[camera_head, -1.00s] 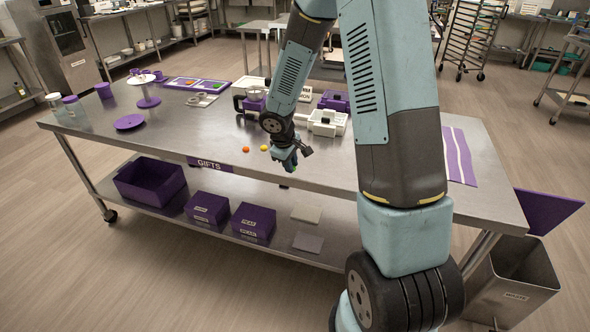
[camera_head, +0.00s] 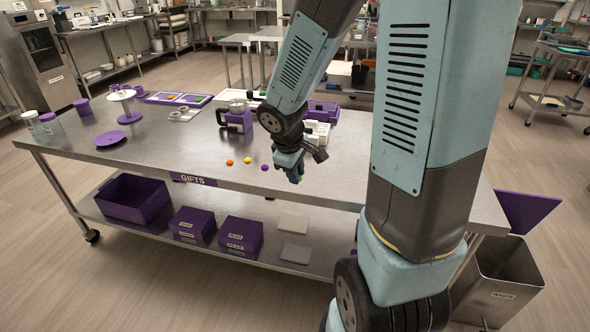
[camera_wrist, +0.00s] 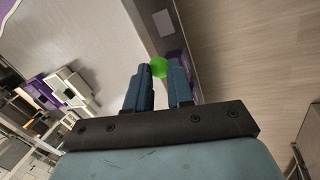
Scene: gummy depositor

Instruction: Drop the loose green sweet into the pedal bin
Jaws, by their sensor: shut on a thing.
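The green sweet (camera_wrist: 158,67) is between my fingertips in the wrist view. My gripper (camera_wrist: 160,77) is shut on it. In the head view my gripper (camera_head: 294,178) hangs near the front edge of the steel table (camera_head: 180,158), and the sweet is mostly hidden by the fingers. The pedal bin (camera_head: 497,292) is a steel box with a WASTE label beside the table's right end. Its purple lid (camera_head: 527,208) is up, so the top is open. My gripper is well to the left of it.
Orange (camera_head: 229,162), yellow (camera_head: 248,160) and purple (camera_head: 265,167) sweets lie on the tabletop left of my gripper. A purple machine (camera_head: 236,120) stands behind them. Purple boxes (camera_head: 240,235) sit on the lower shelf. Floor in front of the table is clear.

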